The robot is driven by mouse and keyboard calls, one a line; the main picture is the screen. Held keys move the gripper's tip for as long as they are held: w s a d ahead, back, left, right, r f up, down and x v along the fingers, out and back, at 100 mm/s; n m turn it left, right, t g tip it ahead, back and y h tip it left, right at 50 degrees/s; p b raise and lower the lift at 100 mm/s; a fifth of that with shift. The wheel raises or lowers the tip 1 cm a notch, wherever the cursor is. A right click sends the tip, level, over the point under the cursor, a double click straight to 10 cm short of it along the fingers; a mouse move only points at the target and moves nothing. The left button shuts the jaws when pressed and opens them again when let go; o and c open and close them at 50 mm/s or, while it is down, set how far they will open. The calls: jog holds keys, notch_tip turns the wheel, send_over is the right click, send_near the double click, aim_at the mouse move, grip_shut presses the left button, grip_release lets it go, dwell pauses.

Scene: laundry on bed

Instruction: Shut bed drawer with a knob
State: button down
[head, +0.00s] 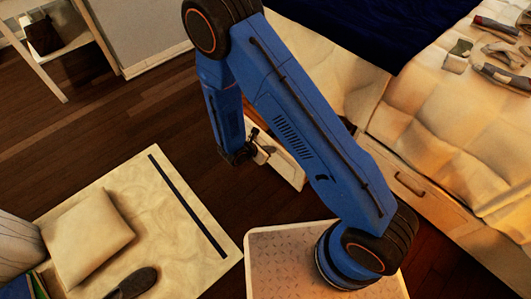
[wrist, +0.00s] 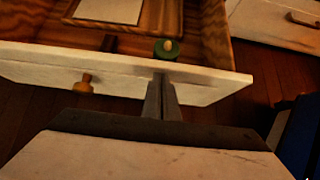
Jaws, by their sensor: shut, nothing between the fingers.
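The bed drawer stands open, and its white front (wrist: 130,80) crosses the wrist view with the wooden inside behind it. My gripper (wrist: 163,80) is shut and empty. Its fingertips are at the drawer front, right of the knob; I cannot tell whether they touch it. In the head view my gripper (head: 240,156) is beside the open drawer (head: 285,166), which my arm partly hides.
In the drawer lie a pale flat thing (wrist: 108,10) and a small green-topped round thing (wrist: 166,48). A drawer with a bar handle (head: 409,184) sits in the bed's side to the right. A cushion (head: 88,236) and dark shoe (head: 132,283) lie on the pale rug (head: 180,215).

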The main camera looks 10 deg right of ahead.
jog(key=shift+w+d, duration=0.2)
jog(key=shift+d, duration=0.05)
jog(key=shift+d, duration=0.1)
